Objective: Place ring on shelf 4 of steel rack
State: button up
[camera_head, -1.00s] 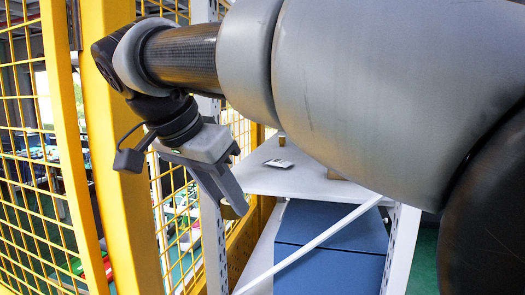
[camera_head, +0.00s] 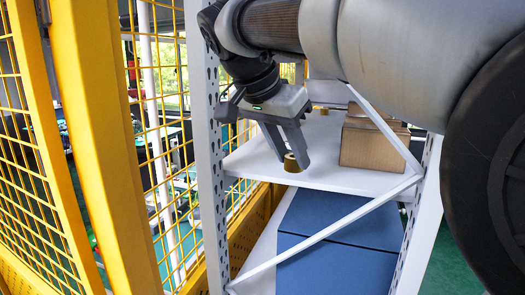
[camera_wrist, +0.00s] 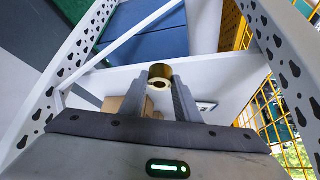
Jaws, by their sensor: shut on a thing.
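My gripper (camera_head: 284,150) points down over the white shelf (camera_head: 350,182) of the steel rack, inside the rack's front opening. It is shut on a brass-coloured ring (camera_head: 291,162), held at the fingertips. In the wrist view the ring (camera_wrist: 160,76) shows its round opening between the two finger ends. The ring is near the shelf's front left part; I cannot tell whether it touches the surface. No shelf number is readable.
A cardboard box (camera_head: 368,146) stands on the shelf to the right of my gripper. A small brass-coloured object (camera_head: 323,111) is farther back. A white diagonal brace (camera_head: 330,232) crosses the rack's front. Blue boxes (camera_head: 335,262) fill the level below. Yellow mesh fencing (camera_head: 160,120) runs at left.

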jog(key=w+d+p, duration=0.1)
jog(key=w+d, duration=0.4)
jog(key=shift+w+d, duration=0.35)
jog(key=shift+f, duration=1.75)
jog(key=o, duration=1.1)
jog(key=v, duration=1.2)
jog(key=s+d+f+n+y, duration=0.1)
jog(key=s+f+n, duration=0.2)
jog(key=s+f, duration=0.3)
jog(key=s+d+f+n+y, duration=0.2)
jog(key=s+f+n, duration=0.1)
jog(key=s+f, duration=0.4)
jog(key=s+d+f+n+t+y, duration=0.1)
jog(key=s+d+f+n, duration=0.1)
jog(key=s+f, duration=0.5)
notch_tip(320, 180, down, 3)
jog(key=shift+s+r+n+y+p, duration=0.1)
jog(key=shift+r+n+y+p, duration=0.1)
jog(key=shift+n+y+p, duration=0.25)
